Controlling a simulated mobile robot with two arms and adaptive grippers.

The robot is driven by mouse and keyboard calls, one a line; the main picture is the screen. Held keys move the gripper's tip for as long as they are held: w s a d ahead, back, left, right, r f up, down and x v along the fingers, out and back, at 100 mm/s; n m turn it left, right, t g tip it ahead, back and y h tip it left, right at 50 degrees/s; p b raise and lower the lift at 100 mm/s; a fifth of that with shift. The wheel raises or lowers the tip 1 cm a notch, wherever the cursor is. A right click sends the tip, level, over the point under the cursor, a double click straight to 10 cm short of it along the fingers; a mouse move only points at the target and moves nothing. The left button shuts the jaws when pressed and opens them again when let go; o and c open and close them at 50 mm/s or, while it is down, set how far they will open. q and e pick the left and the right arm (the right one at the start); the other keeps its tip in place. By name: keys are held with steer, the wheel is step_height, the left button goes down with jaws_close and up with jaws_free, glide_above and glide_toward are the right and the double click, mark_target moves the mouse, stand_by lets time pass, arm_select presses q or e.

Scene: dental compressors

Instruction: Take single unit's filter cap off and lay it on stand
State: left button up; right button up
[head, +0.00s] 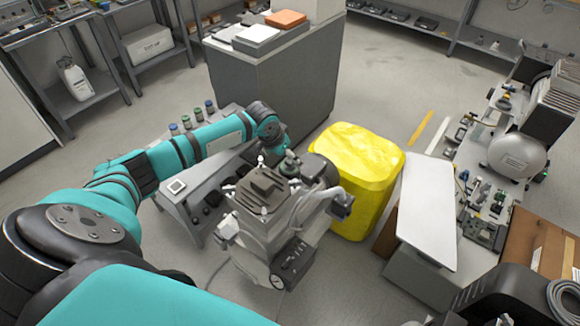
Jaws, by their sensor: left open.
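The single compressor unit (262,215) stands upright in the middle of the head view, with grey ribbed parts on top and a dial low on its front. My left gripper (284,164) is open at the upper back of the unit, beside its top fittings. The filter cap cannot be told apart from the fittings and fingers there. Whether the fingers touch it is not clear. A low grey stand (172,205) is left of the unit, partly hidden by my left arm. My right gripper is not in view.
A yellow covered bin (358,170) stands close right of the unit. A grey cabinet (285,85) is behind it. A bench with compressor parts (480,205) and a white panel (428,212) are at the right. Open floor lies at the back right.

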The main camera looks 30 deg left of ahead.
mark_target(289, 162)
arm_select(q)
steer(key=shift+x, duration=3.15)
steer(key=shift+w, duration=0.1)
steer(key=shift+r, duration=0.1)
steer(key=c, duration=1.1)
